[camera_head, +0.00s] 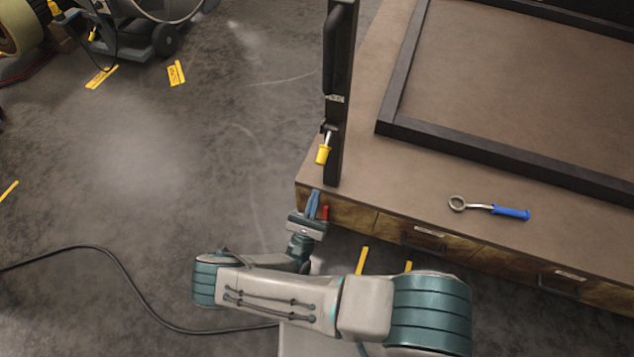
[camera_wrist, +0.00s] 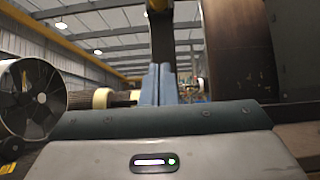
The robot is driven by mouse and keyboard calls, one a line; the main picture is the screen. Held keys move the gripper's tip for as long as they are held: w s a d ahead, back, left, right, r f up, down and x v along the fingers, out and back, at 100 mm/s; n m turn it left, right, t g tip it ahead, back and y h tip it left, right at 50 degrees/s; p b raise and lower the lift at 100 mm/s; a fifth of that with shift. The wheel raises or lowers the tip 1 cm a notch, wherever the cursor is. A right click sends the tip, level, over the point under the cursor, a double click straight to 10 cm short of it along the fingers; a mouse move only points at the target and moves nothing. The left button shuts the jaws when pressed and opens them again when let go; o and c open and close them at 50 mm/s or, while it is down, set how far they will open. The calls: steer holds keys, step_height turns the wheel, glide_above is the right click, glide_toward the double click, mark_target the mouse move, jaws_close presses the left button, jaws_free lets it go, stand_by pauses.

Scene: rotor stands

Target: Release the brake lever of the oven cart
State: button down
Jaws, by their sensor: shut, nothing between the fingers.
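A lever with a yellow grip (camera_head: 323,154) hangs from a dark upright post (camera_head: 334,110) at the near left corner of a brown-topped bench or cart (camera_head: 365,165). It looks like the brake lever. A small red part (camera_head: 325,212) shows beside the fingers.
A blue-handled ring tool (camera_head: 510,212) lies on the brown top near its front edge. A dark raised frame (camera_head: 480,157) is behind it. Drawers with handles (camera_head: 425,247) line the front. A black cable (camera_head: 110,270) lies on the floor at left, where much floor is clear.

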mark_target(326, 146)
steer(key=w+d+r, duration=0.1)
steer(key=w+r, duration=0.3)
steer(key=r, duration=0.5)
steer(key=shift+w+d+r, duration=0.3)
steer(key=shift+d, duration=0.05)
steer(key=shift+r, duration=0.1)
steer(key=shift+s+a+r+g+p, duration=0.1)
steer(key=shift+s+r+g+p, duration=0.15)
steer(key=shift+p, duration=0.3)
